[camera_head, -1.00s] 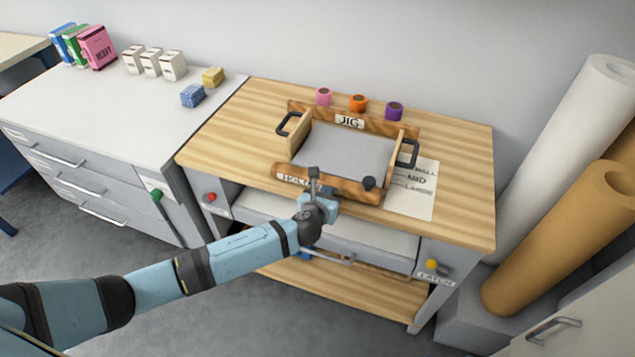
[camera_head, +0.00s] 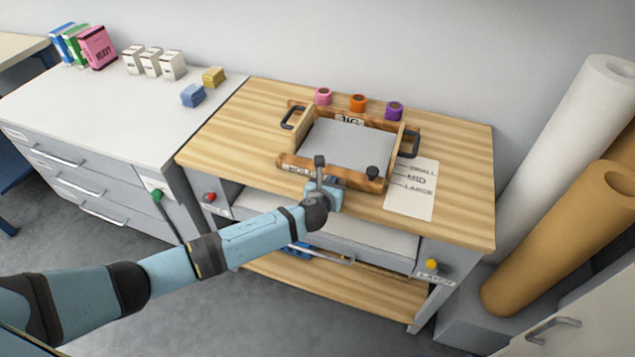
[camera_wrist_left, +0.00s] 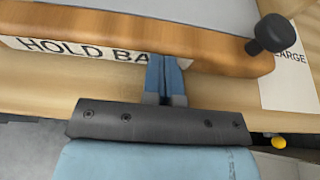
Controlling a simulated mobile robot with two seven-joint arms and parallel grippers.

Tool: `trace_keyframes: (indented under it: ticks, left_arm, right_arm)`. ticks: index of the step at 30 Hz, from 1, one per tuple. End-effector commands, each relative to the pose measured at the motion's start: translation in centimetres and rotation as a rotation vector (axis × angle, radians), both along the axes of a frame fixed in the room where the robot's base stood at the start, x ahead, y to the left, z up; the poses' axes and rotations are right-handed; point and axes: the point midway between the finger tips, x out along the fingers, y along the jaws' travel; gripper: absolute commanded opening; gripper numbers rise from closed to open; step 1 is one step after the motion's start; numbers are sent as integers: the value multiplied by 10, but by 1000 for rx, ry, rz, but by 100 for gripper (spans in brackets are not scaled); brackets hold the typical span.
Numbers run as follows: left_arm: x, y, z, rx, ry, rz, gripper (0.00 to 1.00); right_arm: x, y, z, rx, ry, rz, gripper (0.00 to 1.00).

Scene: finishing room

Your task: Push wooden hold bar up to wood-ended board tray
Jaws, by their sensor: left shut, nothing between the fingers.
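The wooden hold bar (camera_head: 300,167) lies along the front of the tray on the bench, with a dark knob (camera_head: 372,172) at its right end. Its "HOLD BA" label shows in the wrist view, where the bar (camera_wrist_left: 215,48) crosses the top. The board tray (camera_head: 350,144) has a grey board, wooden ends and black side handles. The bar lies close along its front; I cannot tell if they touch all along. My left gripper (camera_head: 320,165) is shut and empty at the bar's front face. Its blue fingers (camera_wrist_left: 165,78) appear against that face.
Behind the tray stands the jig's wooden back rail (camera_head: 407,130), its label partly hidden. Pink (camera_head: 323,96), orange (camera_head: 357,103) and purple (camera_head: 394,111) rolls stand behind it. A size sheet (camera_head: 415,190) lies to the right. The bench's left part is clear.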

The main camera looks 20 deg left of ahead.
Motion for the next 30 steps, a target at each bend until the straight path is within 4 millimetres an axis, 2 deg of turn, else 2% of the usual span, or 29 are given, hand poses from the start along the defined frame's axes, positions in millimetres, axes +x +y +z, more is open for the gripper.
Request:
trace_keyframes:
  ticks: [14, 30]
  left_arm:
    - [4, 0, 1, -1, -1, 0, 0]
    - [23, -1, 1, -1, -1, 1, 0]
  right_arm:
    - [0, 0, 0, 0, 0, 0, 83]
    - [0, 0, -1, 0, 0, 0, 83]
